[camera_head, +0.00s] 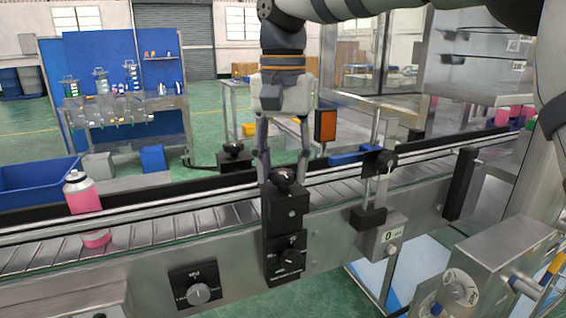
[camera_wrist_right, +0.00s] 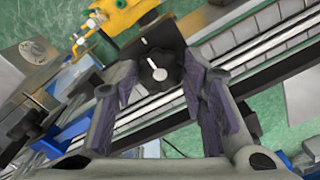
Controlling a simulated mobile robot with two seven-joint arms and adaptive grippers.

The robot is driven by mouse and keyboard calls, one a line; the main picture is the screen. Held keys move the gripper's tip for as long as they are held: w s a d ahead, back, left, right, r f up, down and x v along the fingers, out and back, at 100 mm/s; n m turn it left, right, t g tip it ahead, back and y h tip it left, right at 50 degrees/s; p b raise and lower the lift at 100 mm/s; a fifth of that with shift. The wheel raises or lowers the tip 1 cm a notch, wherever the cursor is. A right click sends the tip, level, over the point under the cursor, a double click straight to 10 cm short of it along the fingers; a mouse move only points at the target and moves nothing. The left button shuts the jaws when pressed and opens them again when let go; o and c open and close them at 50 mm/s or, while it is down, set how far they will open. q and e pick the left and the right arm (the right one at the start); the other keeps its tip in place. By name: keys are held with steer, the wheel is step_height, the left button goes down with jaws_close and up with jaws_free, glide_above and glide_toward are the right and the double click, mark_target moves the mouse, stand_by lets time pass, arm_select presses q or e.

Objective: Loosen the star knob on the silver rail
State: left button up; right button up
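A black lobed star knob (camera_head: 283,175) sits on top of a black block (camera_head: 287,210) on the front side of the conveyor, by the silver rail (camera_head: 150,211). In the right wrist view the star knob (camera_wrist_right: 160,76) has a pale round centre. My right gripper (camera_head: 284,172) points straight down over it, open, with one finger on each side. Small gaps show between the fingers and the knob in the head view; whether either finger touches it I cannot tell. My left gripper is not in view.
A dial panel (camera_head: 197,288) is on the conveyor front. A metal control box (camera_head: 497,265) stands at front right.

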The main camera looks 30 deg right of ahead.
steer(key=c, duration=0.5)
steer(key=n, duration=0.3)
steer(key=shift+n, duration=0.3)
steer(key=n, duration=0.4)
steer(key=shift+n, duration=0.3)
steer(key=n, duration=0.4)
steer(key=shift+n, duration=0.3)
steer(key=shift+r+n, duration=0.1)
steer(key=shift+n, duration=2.4)
